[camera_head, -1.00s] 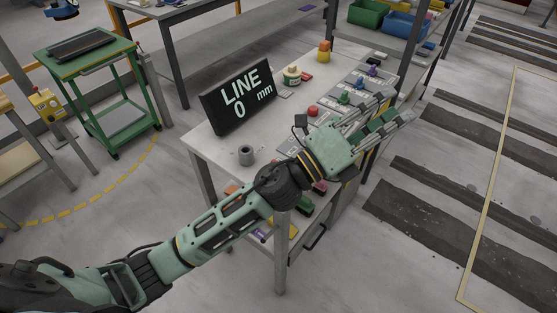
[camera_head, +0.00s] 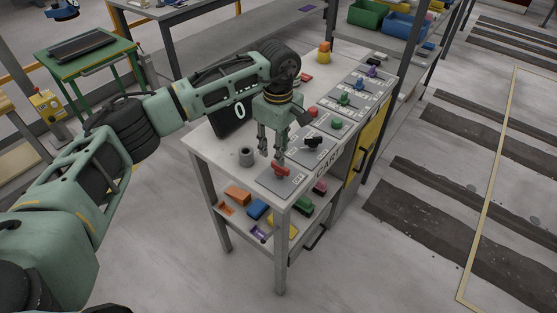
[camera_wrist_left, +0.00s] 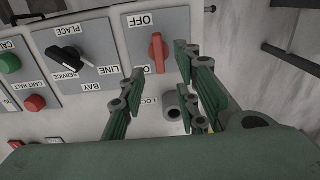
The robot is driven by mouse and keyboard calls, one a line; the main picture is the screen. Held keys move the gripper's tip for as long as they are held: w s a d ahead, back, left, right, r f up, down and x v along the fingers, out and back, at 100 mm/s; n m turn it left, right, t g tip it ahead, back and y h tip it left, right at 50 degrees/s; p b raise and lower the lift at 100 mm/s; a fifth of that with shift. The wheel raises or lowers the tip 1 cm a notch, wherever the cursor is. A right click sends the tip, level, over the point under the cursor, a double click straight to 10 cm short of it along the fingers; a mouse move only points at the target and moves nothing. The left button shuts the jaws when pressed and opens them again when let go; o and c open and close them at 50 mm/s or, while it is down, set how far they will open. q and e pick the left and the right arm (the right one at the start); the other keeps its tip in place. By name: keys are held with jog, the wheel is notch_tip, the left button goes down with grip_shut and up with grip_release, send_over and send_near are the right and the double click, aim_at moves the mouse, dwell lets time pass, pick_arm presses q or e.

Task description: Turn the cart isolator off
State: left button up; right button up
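The cart isolator (camera_head: 281,171) is a red rotary handle on a grey plate at the near corner of the white cart top. In the left wrist view the red handle (camera_wrist_left: 157,52) lies along the line between the OFF label and a partly hidden label that seems to read ON. My left gripper (camera_head: 272,153) points down just above the isolator. In the left wrist view the left gripper (camera_wrist_left: 162,88) is open, with its fingers apart and nothing between them; the handle shows beyond the gap. Contact with the handle cannot be seen. My right gripper is not in view.
A black selector knob (camera_head: 313,142) sits beside the isolator, with green and red buttons farther along. A grey cylinder (camera_head: 246,156) stands left of the isolator. The LINE display (camera_head: 229,120) is partly behind my arm. Coloured blocks (camera_head: 257,208) lie on the lower shelf.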

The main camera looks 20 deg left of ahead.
aim_at(280, 168)
pick_arm(q)
jog(key=shift+f+p, duration=0.75)
jog(key=shift+f, duration=2.2)
jog(key=shift+c, duration=0.5)
jog(key=shift+d, duration=0.1)
grip_shut()
